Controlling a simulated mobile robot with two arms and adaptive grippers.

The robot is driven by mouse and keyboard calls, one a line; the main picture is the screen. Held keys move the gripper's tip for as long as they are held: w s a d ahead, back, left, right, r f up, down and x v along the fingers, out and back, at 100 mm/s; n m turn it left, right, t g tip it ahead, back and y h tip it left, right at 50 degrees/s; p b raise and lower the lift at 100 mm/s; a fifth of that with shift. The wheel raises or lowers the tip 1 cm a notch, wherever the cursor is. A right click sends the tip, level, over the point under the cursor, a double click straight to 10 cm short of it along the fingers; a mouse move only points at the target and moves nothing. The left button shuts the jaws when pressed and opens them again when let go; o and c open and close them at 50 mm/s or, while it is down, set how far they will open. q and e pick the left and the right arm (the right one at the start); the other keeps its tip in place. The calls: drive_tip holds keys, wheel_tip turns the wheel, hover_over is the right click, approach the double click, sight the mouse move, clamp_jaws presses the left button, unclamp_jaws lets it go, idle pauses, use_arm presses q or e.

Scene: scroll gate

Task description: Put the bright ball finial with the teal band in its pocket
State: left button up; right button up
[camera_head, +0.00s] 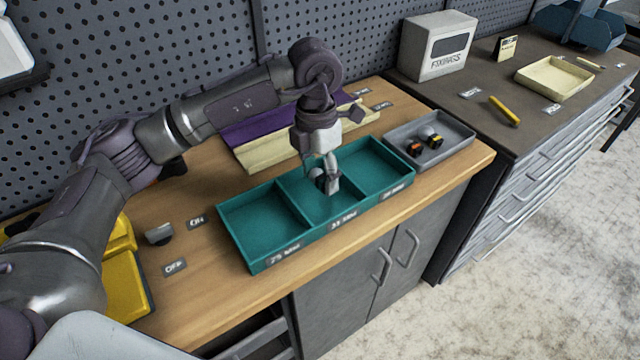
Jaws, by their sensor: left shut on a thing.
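My left gripper (328,184) points down into the middle compartment of the teal tray (262,262). It is shut on a small finial, mostly hidden by the fingers; a pale rounded part (314,173) shows beside them. I cannot make out its band. The tray has three compartments in a row, with labels on the front wall that read like sizes. The left and right compartments look empty. My right gripper is not in view.
A grey tray (457,134) at the right holds small dark pieces with orange (415,149) and yellow (436,140) bands and a bright ball.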

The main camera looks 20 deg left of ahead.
sight(320, 199)
use_arm(q)
wheel_tip(320, 199, down, 3)
drive_tip(key=shift+s+f+p, duration=0.1)
drive_tip(key=shift+f+p, duration=0.05)
drive_tip(key=shift+p, duration=0.25)
drive_tip(key=shift+f, duration=0.25)
drive_tip(key=shift+f, duration=0.1)
drive_tip(key=o, duration=1)
drive_tip(key=shift+f, duration=0.1)
drive_tip(key=o, duration=0.4)
drive_tip(key=shift+o, duration=0.2)
